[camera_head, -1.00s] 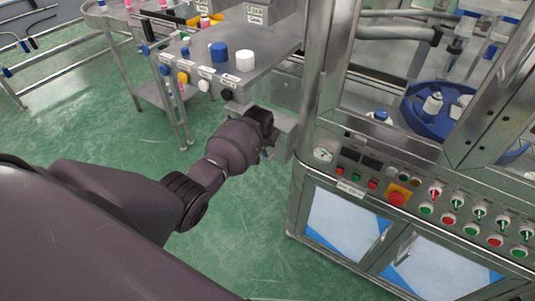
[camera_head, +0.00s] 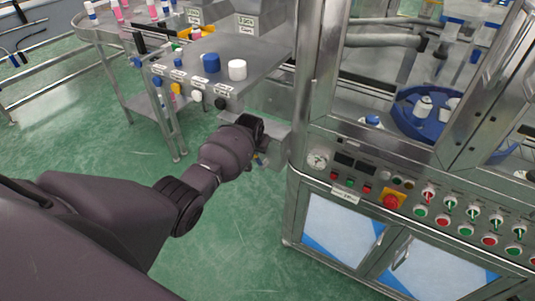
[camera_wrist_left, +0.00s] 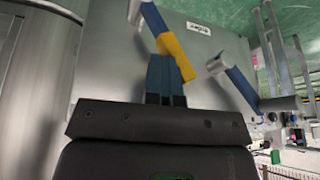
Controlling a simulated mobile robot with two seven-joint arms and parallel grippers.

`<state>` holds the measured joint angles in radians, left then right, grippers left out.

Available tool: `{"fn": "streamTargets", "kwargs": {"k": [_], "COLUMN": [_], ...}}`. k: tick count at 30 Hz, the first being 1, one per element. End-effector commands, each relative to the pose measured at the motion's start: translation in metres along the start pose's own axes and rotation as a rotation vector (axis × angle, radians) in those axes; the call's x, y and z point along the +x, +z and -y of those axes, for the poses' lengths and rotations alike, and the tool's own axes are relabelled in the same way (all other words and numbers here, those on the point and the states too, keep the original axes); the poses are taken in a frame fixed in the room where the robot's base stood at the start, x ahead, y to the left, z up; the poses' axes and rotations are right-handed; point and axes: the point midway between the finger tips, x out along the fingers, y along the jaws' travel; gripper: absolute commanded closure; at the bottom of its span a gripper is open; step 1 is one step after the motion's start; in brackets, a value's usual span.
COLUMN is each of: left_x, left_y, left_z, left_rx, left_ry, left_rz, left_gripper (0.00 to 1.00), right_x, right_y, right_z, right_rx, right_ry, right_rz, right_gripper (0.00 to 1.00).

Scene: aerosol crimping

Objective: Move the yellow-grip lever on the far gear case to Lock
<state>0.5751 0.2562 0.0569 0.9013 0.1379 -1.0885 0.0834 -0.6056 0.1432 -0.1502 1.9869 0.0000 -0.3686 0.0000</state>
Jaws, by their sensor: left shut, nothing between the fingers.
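In the left wrist view a lever with a yellow grip (camera_wrist_left: 176,54) and a blue section (camera_wrist_left: 153,18) lies across a grey metal plate (camera_wrist_left: 110,65). My left gripper (camera_wrist_left: 166,80) is shut and empty, its dark fingers right at the yellow grip's lower end. I cannot tell whether they touch it. A second lever with a blue bar (camera_wrist_left: 241,87) stands to the right. A white label (camera_wrist_left: 199,28) is on the plate, too blurred to read. In the head view the metal case (camera_head: 275,138) is partly behind my left wrist, which hides the fingers. My right gripper is not in view.
A machine with a button panel (camera_head: 390,202) and glass doors stands at the right. A grey table (camera_head: 265,50) with a blue cap (camera_head: 211,63) and a white cap (camera_head: 237,70) is beyond my wrist. The green floor (camera_head: 235,235) is clear between.

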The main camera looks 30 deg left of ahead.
Motion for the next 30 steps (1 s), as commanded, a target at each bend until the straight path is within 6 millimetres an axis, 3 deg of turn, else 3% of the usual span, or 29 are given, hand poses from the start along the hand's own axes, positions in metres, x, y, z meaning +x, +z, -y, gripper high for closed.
{"fn": "streamTargets", "kwargs": {"k": [8, 19, 30], "left_x": [-0.006, -0.053, -0.071], "left_y": [0.000, 0.000, 0.049], "left_z": [0.002, 0.000, -0.008], "left_rx": [0.000, 0.000, 0.000], "left_ry": [-0.003, -0.001, 0.001], "left_rz": [0.001, -0.002, 0.001], "left_gripper": [1.00, 1.00, 1.00], "right_x": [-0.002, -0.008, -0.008], "right_y": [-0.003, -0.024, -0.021], "right_z": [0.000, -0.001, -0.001], "right_rx": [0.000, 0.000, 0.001], "right_ry": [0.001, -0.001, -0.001], "right_rz": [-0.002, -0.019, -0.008], "right_gripper": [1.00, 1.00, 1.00]}}
